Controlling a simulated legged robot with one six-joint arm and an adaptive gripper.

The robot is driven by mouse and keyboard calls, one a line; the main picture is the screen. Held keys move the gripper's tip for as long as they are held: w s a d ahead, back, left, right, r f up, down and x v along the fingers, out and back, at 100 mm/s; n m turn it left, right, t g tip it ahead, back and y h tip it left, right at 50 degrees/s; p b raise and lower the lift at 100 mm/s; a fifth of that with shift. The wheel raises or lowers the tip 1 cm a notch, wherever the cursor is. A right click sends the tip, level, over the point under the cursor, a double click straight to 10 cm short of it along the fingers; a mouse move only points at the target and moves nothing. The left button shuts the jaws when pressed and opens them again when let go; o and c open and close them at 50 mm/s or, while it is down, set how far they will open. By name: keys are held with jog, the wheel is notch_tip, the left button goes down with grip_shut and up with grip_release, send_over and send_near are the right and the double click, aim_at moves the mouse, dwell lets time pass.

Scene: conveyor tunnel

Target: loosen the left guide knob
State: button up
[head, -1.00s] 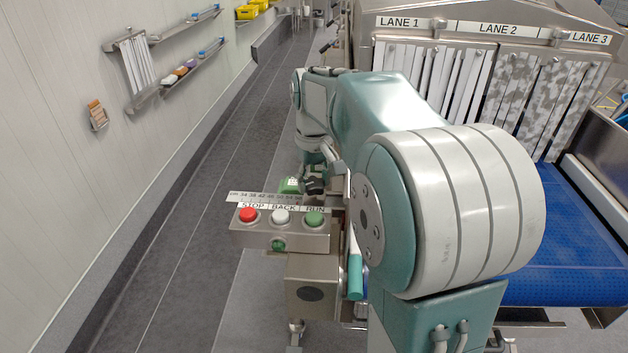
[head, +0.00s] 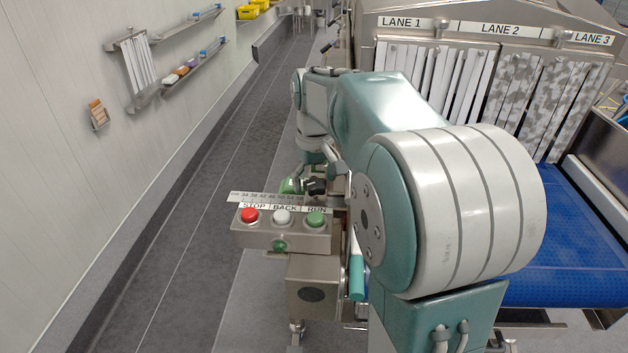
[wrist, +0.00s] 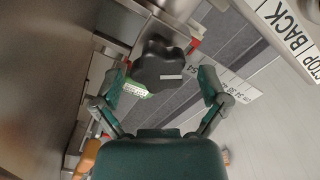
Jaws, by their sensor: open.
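The guide knob is black and lobed, with a white line on its face. It fills the upper middle of the wrist view (wrist: 160,64) and also shows as a small dark shape behind the button box in the head view (head: 316,187). My gripper (wrist: 162,74) is open, with one finger on each side of the knob in the picture. A gap shows between the right finger and the knob; the left finger is closer, and I cannot tell if it touches. A green part with a pale label (wrist: 136,88) shows beside the left finger.
A button box (head: 282,236) with red, white and green buttons stands close by. A ruler strip (head: 275,198) runs behind the buttons and also shows in the wrist view (wrist: 230,88). The blue conveyor belt (head: 570,240) is at the right; clear floor lies left.

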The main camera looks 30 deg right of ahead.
aim_at(315, 182)
notch_tip(315, 182, up, 12)
dwell(0.5)
jog(key=shift+f, duration=0.1)
